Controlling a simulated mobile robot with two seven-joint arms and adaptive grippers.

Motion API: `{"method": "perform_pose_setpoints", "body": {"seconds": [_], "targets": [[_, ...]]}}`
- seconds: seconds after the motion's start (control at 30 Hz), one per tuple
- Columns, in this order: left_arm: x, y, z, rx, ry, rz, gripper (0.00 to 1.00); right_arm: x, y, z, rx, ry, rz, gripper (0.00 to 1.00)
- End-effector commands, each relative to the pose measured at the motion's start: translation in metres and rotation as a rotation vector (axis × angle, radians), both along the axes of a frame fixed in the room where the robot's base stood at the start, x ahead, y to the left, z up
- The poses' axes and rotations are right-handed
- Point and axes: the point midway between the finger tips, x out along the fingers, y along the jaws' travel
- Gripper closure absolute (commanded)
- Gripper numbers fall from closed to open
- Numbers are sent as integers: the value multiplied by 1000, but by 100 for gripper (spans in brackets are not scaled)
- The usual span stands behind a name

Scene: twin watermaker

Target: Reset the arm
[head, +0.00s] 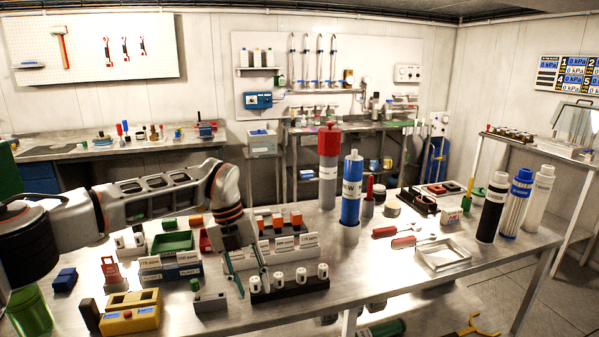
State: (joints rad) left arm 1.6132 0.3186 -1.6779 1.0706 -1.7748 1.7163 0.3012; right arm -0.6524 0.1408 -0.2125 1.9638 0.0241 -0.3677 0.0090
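My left arm (150,195) comes in from the left and reaches over the front table. Its wrist bends down, with orange rings on the joint. Whether the fingertips touch the rack or table cannot be told. My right gripper is not in view.
The metal table (400,280) is crowded. A yellow box (131,313), a green tray (172,242) and labelled blocks stand near the arm. A blue cylinder (350,195), a red-topped cylinder (328,175) and a black filter (491,215) stand right of it. The front right tabletop is clear.

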Motion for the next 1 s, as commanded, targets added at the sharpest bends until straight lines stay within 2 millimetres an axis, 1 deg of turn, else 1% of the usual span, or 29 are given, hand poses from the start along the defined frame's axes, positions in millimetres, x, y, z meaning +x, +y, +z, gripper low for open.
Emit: {"method": "perform_pose_setpoints", "body": {"seconds": [0.03,0.07,0.1,0.17,0.2,0.23,0.3,0.4,0.5,0.53,0.63,0.7,0.77,0.87,0.97,1.0], "targets": [[-15,-22,-17,-60,29,-34,66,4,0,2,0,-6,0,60],[-23,-36,-26,-100,43,-53,66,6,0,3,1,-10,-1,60],[-35,-55,-36,-160,62,-79,66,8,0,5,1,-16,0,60],[-56,-86,-50,-263,93,-114,66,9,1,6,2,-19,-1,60],[-72,-109,-58,-340,115,-132,66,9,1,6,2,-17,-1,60],[-84,-125,-63,-401,131,-141,66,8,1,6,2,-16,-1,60],[-109,-160,-68,-544,164,-150,66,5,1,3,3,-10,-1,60],[-141,-204,-64,-747,208,-134,66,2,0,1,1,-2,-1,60],[-165,-238,-53,-944,245,-78,66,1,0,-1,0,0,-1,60],[-170,-246,-48,-1001,253,-54,66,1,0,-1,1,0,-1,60],[-180,-265,-31,-1179,279,50,66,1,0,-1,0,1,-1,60],[-181,-271,-21,-1294,291,142,66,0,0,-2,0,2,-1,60],[-179,-272,-13,-1383,300,233,66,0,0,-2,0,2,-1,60],[-169,-264,-7,-1508,310,409,66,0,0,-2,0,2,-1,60],[-154,-246,-9,-1605,312,608,66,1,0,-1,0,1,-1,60],[-148,-236,-13,-1634,311,693,66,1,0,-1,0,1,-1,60]]}}
